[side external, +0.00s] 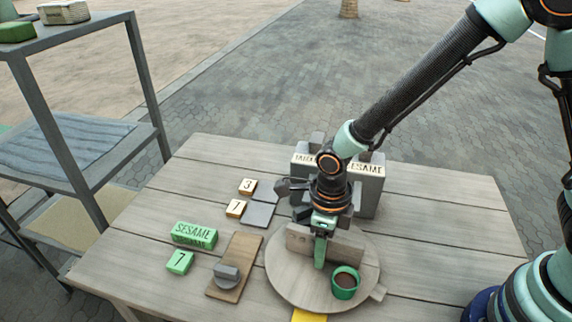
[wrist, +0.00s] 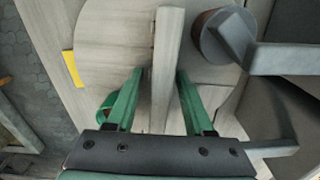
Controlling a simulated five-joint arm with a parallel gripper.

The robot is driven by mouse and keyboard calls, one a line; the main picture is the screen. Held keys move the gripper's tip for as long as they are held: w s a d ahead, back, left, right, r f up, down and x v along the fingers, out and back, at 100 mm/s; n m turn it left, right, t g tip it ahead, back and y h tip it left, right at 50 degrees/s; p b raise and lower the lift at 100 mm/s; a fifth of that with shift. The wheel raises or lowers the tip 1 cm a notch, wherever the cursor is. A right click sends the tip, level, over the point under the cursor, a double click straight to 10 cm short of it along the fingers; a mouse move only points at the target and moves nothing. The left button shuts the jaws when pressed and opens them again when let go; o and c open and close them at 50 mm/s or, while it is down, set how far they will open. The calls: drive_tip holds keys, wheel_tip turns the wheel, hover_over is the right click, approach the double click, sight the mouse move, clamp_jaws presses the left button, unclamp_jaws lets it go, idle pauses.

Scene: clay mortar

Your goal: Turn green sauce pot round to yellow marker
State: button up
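The green sauce pot (side external: 345,283), with dark sauce inside, stands at the front right on a round wooden turntable (side external: 290,290). In the wrist view the pot (wrist: 104,112) is partly hidden behind the left finger. The yellow marker (side external: 309,315) lies at the turntable's front edge, left of the pot; it also shows in the wrist view (wrist: 72,68). An upright wooden board (side external: 345,250) crosses the turntable. My gripper (wrist: 160,72) is open, with its green fingers on either side of this board (wrist: 166,60). Whether the right finger touches it, I cannot tell.
A grey box (side external: 368,190) with sesame labels stands behind my gripper. A brown round object (wrist: 212,38) with a grey top is close by.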

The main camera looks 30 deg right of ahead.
wheel_tip(320, 180, up, 12)
drive_tip(key=shift+r, duration=0.1)
idle(0.5)
